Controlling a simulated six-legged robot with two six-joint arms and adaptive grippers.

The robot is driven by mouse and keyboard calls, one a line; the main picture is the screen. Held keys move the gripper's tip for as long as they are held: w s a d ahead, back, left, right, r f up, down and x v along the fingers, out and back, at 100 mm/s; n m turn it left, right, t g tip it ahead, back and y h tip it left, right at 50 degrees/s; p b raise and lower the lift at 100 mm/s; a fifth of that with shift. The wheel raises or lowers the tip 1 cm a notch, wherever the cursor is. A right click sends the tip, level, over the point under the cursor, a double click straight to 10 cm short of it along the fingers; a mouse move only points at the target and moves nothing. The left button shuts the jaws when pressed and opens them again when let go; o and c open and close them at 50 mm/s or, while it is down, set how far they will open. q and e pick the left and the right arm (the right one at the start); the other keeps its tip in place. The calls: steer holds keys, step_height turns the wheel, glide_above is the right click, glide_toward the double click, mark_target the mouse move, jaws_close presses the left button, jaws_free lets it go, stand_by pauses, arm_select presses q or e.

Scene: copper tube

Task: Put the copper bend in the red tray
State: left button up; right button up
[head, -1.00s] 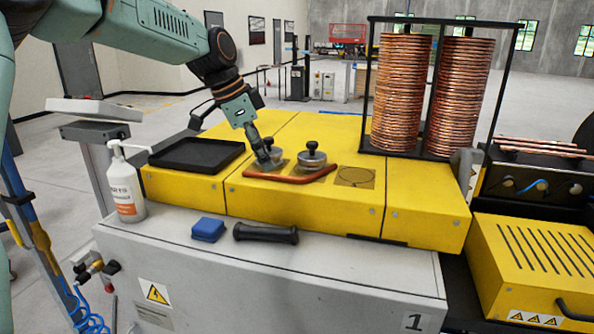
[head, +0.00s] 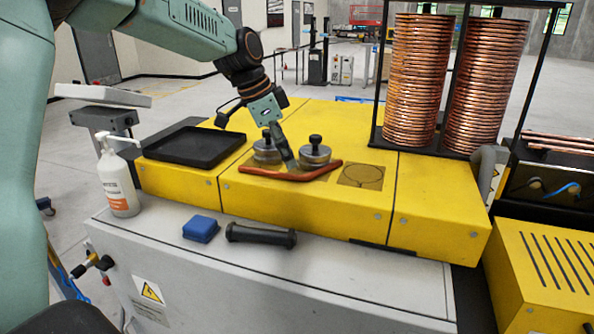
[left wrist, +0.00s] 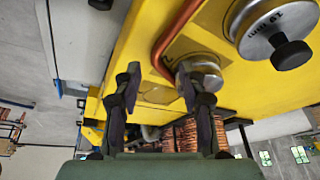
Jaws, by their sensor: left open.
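The copper bend (head: 290,175) is a reddish angled tube lying on the yellow bench top (head: 270,205), in front of two metal discs with black knobs, left (head: 266,152) and right (head: 315,155). My left gripper (head: 288,160) points down between the discs, just behind the bend. In the left wrist view its fingers (left wrist: 158,80) are apart and empty, with the bend (left wrist: 172,38) running towards the gap between them; I cannot tell whether they touch it. The only tray I see is black (head: 195,162), left of the discs; no red tray shows. My right gripper is out of view.
A blue block (head: 200,229) and a black handle-like bar (head: 262,235) lie on the grey front ledge (head: 300,275). A white pump bottle (head: 119,180) stands at left. Tall copper coils (head: 415,85) in a black frame stand at the back right.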

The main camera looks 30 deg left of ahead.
mark_target(295, 175)
arm_select(q)
steer(key=x, duration=0.3)
steer(key=shift+f+p, duration=0.2)
steer(key=shift+p, duration=0.15)
steer(key=shift+w+d+f, duration=0.1)
steer(key=shift+d+f, duration=0.3)
steer(key=shift+d, duration=0.05)
steer(key=shift+w+f, duration=0.15)
steer(key=shift+w, duration=0.1)
steer(key=shift+a+f, duration=0.1)
steer(key=shift+a, duration=0.1)
steer(key=shift+c, duration=0.9)
steer(key=shift+s+d, duration=0.1)
steer(key=shift+s, duration=0.05)
steer(key=c, duration=0.4)
steer(key=shift+d, duration=0.1)
jaws_close()
